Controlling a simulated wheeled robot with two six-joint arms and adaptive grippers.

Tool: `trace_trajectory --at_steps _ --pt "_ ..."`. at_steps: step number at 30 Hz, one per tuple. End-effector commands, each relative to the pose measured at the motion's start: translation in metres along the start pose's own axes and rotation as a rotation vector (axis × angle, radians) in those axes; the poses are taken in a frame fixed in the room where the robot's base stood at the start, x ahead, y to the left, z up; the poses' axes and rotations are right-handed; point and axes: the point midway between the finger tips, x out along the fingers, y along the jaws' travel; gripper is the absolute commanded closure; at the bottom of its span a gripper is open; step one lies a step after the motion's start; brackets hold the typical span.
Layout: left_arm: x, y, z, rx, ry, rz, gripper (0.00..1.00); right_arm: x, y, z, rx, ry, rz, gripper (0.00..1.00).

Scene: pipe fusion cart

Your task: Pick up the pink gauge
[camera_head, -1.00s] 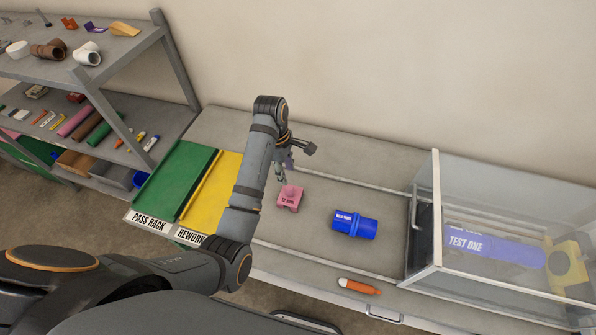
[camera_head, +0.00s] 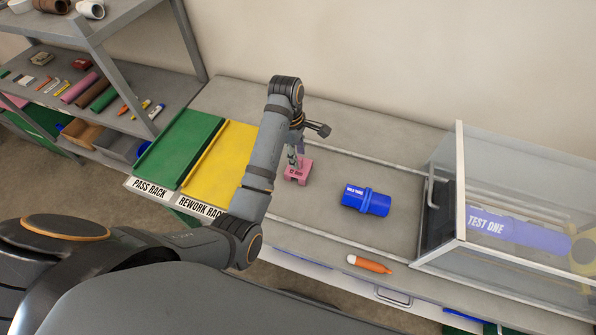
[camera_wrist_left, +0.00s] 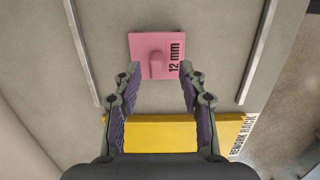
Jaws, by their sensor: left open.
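The pink gauge (camera_head: 298,176) sits on the grey bench top, right of the yellow rack. In the left wrist view the pink gauge (camera_wrist_left: 157,48) is a square block with a raised tab and a "12 mm" label. My left gripper (camera_head: 292,158) is over the gauge at its back side, in front of part of it. In the left wrist view my left gripper (camera_wrist_left: 158,78) is open, its two fingers apart, with the gauge just ahead of and between the line of the fingertips. Nothing is held. My right gripper is not in view.
A blue fitting (camera_head: 366,200) lies right of the gauge, and an orange marker (camera_head: 370,265) lies near the front edge. A clear-walled case (camera_head: 461,190) stands at the right. The yellow rework rack (camera_head: 220,160) and green pass rack (camera_head: 178,150) lie left. Shelving (camera_head: 190,60) stands further left.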

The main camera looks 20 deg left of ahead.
Motion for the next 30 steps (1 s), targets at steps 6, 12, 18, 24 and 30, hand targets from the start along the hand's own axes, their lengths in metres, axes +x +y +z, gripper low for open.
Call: trace_trajectory --at_steps 6,12,18,24,30 --pt "0.033 -0.001 -0.001 0.0 -0.001 -0.001 0.58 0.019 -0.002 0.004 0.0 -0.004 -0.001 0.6" --pt "0.031 -0.001 -0.001 0.0 0.0 0.0 0.63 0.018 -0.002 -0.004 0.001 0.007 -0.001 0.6" --pt "0.031 -0.001 -0.001 0.0 0.0 0.0 0.9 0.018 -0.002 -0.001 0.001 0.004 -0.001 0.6" --pt "0.031 -0.001 -0.001 0.0 0.0 -0.001 1.0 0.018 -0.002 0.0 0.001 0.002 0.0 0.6" --pt "0.031 -0.001 -0.001 0.0 0.0 -0.001 1.0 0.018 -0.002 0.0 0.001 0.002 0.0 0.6"
